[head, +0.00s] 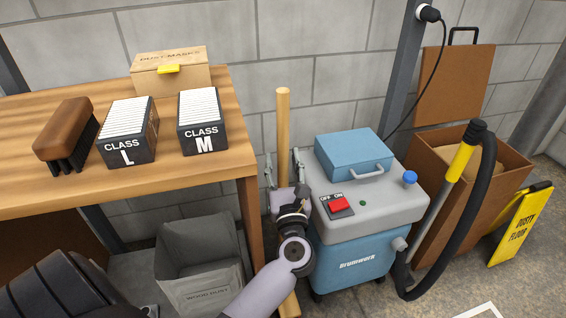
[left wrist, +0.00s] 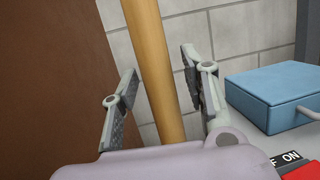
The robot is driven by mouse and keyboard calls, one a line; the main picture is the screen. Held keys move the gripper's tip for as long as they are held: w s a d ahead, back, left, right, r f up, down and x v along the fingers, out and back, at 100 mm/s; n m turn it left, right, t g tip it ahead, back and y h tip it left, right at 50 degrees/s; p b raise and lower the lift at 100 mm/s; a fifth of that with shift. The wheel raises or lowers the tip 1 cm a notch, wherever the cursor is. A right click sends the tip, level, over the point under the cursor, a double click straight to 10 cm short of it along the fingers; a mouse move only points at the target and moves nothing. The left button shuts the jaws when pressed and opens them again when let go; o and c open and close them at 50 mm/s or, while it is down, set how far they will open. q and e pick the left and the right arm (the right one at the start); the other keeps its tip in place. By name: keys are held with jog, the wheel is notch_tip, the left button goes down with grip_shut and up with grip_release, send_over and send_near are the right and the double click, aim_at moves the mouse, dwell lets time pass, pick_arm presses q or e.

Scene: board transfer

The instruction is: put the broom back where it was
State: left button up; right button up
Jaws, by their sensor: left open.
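The broom (head: 283,125) stands upright between the workbench and the blue-grey vacuum, its pale wooden handle in front of the block wall. Its lower part is partly hidden by my left arm. My left gripper (head: 282,168) is open around the handle, with one finger on each side. In the left wrist view the handle (left wrist: 156,62) passes between the spread fingers (left wrist: 160,78), with gaps visible on both sides. My right gripper is not in view.
The workbench (head: 205,178) is close on the left, carrying a brush, two filter boxes and a dust-mask carton. The vacuum (head: 380,212) stands close on the right, with its hose beyond. A grey bin (head: 200,290) sits under the bench.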

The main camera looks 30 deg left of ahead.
pick_arm(q)
jog(key=shift+r, duration=0.1)
jog(key=shift+s+d+f, duration=0.3)
jog(key=shift+s+d, duration=0.15)
jog(key=shift+s, duration=0.05)
jog(key=v, duration=1)
jog(key=d+r+m+t+h, duration=0.2)
jog(key=d+m+h, duration=0.65)
jog(key=m, duration=0.75)
jog(key=d+r+m+t+h, duration=0.2)
jog(key=d+m+h, duration=0.4)
jog(key=m+h, duration=0.7)
jog(key=s+a+f+m+g+y, duration=0.3)
jog(key=f+m+g, duration=0.1)
jog(key=f+m, duration=0.3)
jog(key=s+a+f+m+g+y, duration=0.3)
jog(key=f+m+g, duration=0.2)
jog(key=f+m, duration=0.3)
jog(key=m, duration=0.2)
jog(key=shift+a+f+m+g, duration=0.2)
jog(key=shift+f+m+g, duration=0.05)
jog(key=shift+m+g, duration=0.05)
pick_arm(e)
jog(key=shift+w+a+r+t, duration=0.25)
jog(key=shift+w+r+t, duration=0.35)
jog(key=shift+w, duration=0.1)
